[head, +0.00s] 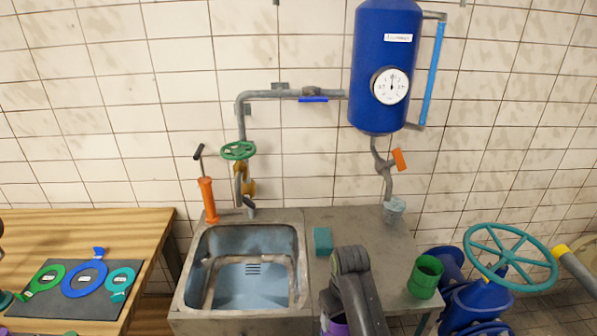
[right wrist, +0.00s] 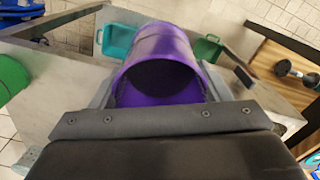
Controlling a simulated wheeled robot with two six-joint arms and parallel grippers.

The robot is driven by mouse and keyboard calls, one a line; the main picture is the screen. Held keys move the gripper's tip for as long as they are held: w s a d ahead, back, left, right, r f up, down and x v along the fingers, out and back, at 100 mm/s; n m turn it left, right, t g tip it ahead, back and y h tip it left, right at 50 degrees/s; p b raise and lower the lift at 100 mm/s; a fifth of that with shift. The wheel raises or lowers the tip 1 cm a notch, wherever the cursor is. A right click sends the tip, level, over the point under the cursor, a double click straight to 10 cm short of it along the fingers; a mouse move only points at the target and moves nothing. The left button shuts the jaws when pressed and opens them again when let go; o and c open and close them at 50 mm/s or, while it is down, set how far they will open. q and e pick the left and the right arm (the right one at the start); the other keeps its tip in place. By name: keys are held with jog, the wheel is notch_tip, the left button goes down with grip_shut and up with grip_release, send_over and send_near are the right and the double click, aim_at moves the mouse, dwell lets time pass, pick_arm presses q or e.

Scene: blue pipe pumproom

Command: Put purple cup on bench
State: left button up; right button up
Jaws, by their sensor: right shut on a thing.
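The purple cup (head: 337,328) shows only in part at the bottom edge of the head view, in front of the metal sink bench (head: 340,225). My right gripper (head: 331,310) is shut on it, and my own arm partly covers it. In the right wrist view the purple cup (right wrist: 160,72) lies between the fingers of my right gripper (right wrist: 160,95), its round opening facing the camera. I cannot tell whether the cup touches anything below. My left gripper cannot be made out.
A wooden table (head: 90,225) with colored tools is at left. A blue valve with a teal handwheel (head: 510,257) is at right.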

aim_at(340, 321)
notch_tip(340, 321, down, 8)
jog(key=b, duration=0.7)
jog(key=shift+f, duration=0.25)
jog(key=shift+f+b, duration=0.2)
jog(key=shift+b, duration=0.2)
jog(key=shift+r, duration=0.1)
